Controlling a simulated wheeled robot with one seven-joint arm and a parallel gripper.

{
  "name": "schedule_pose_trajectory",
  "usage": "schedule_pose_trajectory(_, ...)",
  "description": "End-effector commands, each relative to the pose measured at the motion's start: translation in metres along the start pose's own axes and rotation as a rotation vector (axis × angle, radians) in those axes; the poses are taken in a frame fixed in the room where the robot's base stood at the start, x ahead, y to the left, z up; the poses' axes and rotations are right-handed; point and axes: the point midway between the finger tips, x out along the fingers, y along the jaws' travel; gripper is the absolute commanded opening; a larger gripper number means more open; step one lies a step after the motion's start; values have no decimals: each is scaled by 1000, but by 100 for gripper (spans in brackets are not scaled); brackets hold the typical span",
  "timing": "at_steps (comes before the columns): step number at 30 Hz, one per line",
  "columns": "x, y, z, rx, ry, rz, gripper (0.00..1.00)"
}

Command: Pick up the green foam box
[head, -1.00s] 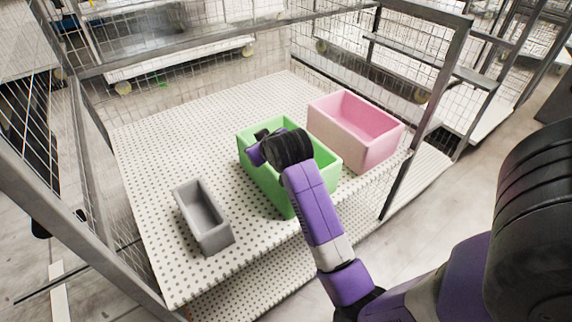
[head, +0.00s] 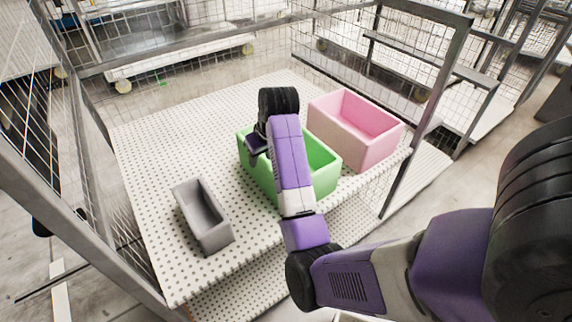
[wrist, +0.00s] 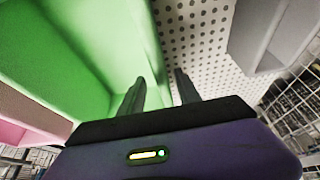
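The green foam box (head: 323,180) stands open-topped on the white perforated shelf, between a pink and a grey box. My arm crosses in front of it and hides its middle. My gripper (head: 257,146) is at the box's left wall in the head view. In the wrist view, the green box fills the left side, and my gripper (wrist: 160,76) is open with its two fingers apart. The left finger overlaps the green wall and the right finger is over bare shelf. I cannot tell whether either finger touches the wall.
The pink box (head: 355,130) stands close on the right of the green one. The smaller grey box (head: 203,216) lies to the left. The shelf (head: 160,135) is bare at the back left. Metal posts and wire mesh (head: 385,45) enclose the shelf.

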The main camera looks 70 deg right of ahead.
Motion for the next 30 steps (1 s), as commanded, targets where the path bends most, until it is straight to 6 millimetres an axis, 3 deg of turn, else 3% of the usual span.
schedule_pose_trajectory(7, 33, -3, -1, 0, -2, 0, 40)
schedule_pose_trajectory(16, 37, -3, -1, 0, 1, 1, 40)
schedule_pose_trajectory(22, 37, -3, -1, 0, 1, 1, 1)
schedule_pose_trajectory(30, 37, -3, -1, 0, 1, 1, 0)
